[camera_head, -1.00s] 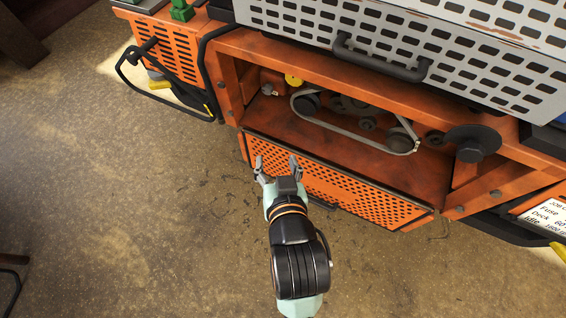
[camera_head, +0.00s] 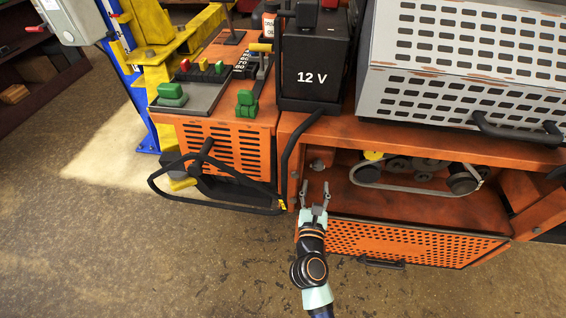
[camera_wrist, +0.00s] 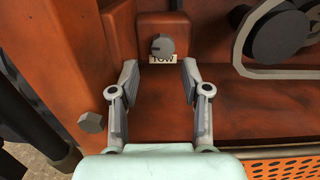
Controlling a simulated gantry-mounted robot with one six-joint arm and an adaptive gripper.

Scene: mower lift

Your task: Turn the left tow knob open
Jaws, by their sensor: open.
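The left tow knob (camera_wrist: 163,46) is a small dark grey knob on an orange block, above a pale label reading "TOW" in the wrist view. It also shows small in the head view (camera_head: 318,165), at the left end of the open orange bay. My gripper (camera_wrist: 158,75) is open and empty, its two fingers pointing at the knob. In the picture, the knob lies just beyond and between the fingertips. I see no contact with it. In the head view my gripper (camera_head: 314,188) is at the bay's left front corner.
A belt (camera_head: 412,187) and pulleys lie right of the knob. A perforated orange panel (camera_head: 385,241) hangs below the bay. A hex bolt (camera_wrist: 92,122) sits left of the fingers. The floor in front is clear.

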